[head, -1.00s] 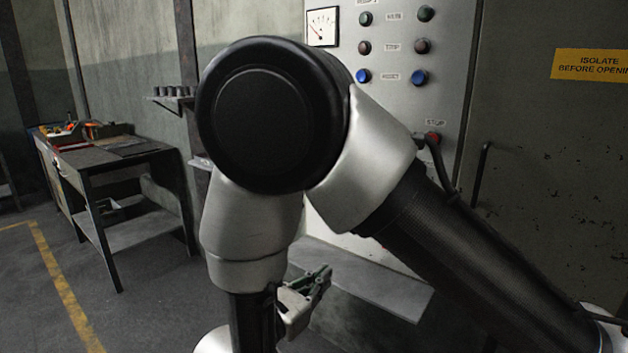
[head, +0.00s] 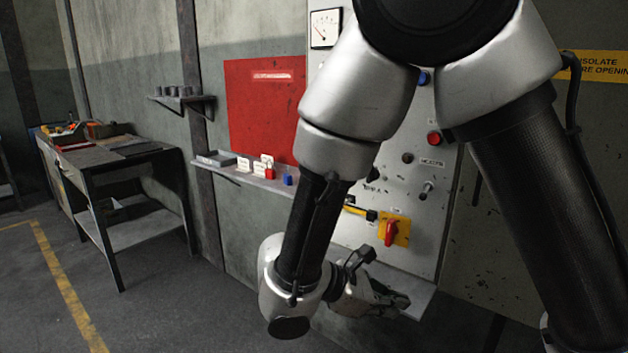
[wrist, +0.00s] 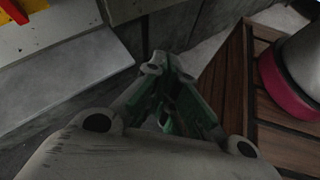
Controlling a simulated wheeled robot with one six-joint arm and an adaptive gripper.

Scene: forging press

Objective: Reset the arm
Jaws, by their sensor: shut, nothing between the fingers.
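My gripper (head: 398,303) is low in the head view, in front of the grey ledge at the foot of the control cabinet. It is shut and empty. In the wrist view its green-lined fingers (wrist: 172,75) come together, pointing away over dark floor. My arm is bent, with its elbow at the top of the head view and the forearm hanging down. It hides part of the cabinet front (head: 350,225).
The red rotary switch (head: 391,232) on a yellow plate sits above the gripper. The grey ledge (head: 415,290) is close by. A wall shelf (head: 240,177) holds tags and padlocks below a red board (head: 262,110). A workbench (head: 110,160) stands left. Floor at left is clear.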

